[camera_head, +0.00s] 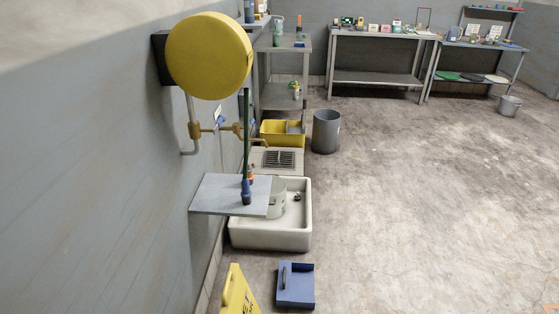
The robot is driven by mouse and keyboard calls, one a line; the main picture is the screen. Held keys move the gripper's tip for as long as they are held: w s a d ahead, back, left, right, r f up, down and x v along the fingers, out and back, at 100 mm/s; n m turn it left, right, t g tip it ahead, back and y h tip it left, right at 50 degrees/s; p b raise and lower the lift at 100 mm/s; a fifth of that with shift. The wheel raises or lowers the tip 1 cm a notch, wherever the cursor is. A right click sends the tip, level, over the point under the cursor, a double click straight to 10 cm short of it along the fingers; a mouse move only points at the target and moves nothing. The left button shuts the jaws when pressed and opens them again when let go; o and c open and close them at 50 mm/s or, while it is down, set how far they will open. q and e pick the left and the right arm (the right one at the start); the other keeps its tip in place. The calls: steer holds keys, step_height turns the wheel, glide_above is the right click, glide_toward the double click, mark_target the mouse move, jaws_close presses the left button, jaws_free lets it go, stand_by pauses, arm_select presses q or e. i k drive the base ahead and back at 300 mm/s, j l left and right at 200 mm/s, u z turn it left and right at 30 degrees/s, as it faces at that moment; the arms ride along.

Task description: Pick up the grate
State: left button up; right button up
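A dark slatted grate (279,159) lies flat, set into a pale block (258,158) on the floor along the left wall. It is just beyond the white sink basin and in front of a yellow container. Its slats are visible, but it is small and far off, so I cannot tell whether it is loose. Neither of my grippers is in view.
A white basin (240,235) and grey wall shelf (212,194) are nearer than the grate. A yellow reel (209,55), yellow container (283,139) and grey bin (326,132) are around it. A blue dustpan-like object (296,290) lies in front. Open floor (420,210) extends right.

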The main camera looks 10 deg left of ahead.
mark_target(282, 159)
steer(key=i+l+z, duration=0.2)
steer(key=l, duration=0.25)
steer(key=i+l+z, duration=0.15)
steer(key=i+l, duration=0.5)
steer(key=i, duration=0.25)
steer(key=i+l+z, duration=0.1)
steer(key=i+l, duration=0.15)
steer(key=i, duration=0.3)
steer(key=i+l, duration=0.25)
steer(key=i, duration=0.25)
steer(key=i+j+u, duration=0.15)
steer(key=i+u, duration=0.25)
steer(key=i, duration=0.6)
steer(key=i+l+u, duration=0.15)
steer(key=i+u, duration=0.2)
steer(key=i, duration=0.65)
steer(key=i+u, duration=0.2)
steer(key=i, duration=0.35)
steer(key=i+l+u, duration=0.1)
steer(key=i+u, duration=0.15)
steer(key=i, duration=0.25)
steer(key=i+l+u, duration=0.2)
steer(key=i, duration=0.35)
